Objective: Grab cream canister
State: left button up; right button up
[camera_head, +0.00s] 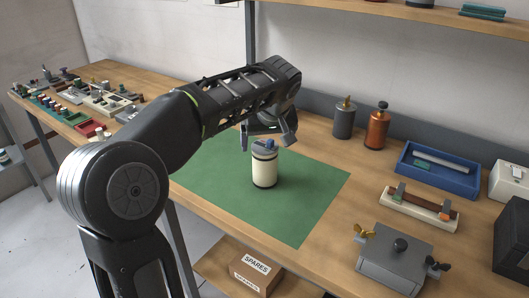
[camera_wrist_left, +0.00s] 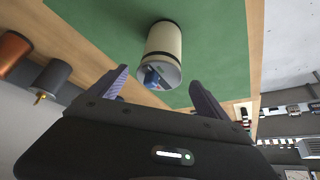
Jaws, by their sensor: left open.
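The cream canister (camera_head: 265,168) stands upright on the green mat (camera_head: 305,205) on the wooden bench. It has dark bands and a blue part on top. In the left wrist view the canister (camera_wrist_left: 163,52) shows beyond the fingers, its blue-marked end toward me. My left gripper (camera_head: 268,138) is above and just behind the canister in the head view. Its two fingers (camera_wrist_left: 160,90) are apart with nothing gripped, and the canister's top end lies near the gap between them. I cannot tell whether they touch it. My right gripper is not in view.
A grey canister (camera_head: 344,119) and a copper canister (camera_head: 377,127) stand at the back. A blue tray (camera_head: 438,170), a bar on a cream base (camera_head: 420,208) and a grey box (camera_head: 395,260) are to the right. A spares carton (camera_head: 256,272) sits on the lower shelf.

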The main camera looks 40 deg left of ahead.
pick_arm(q)
jog(key=shift+s+d+r, duration=0.1)
jog(key=shift+s+d, duration=0.05)
jog(key=shift+x, duration=1.35)
jog(key=p+x, duration=0.1)
jog(key=x, duration=0.4)
jog(key=shift+c, duration=0.3)
grip_shut()
notch_tip(320, 180, up, 10)
jog(key=shift+f, duration=0.1)
dwell(0.8)
dwell(0.5)
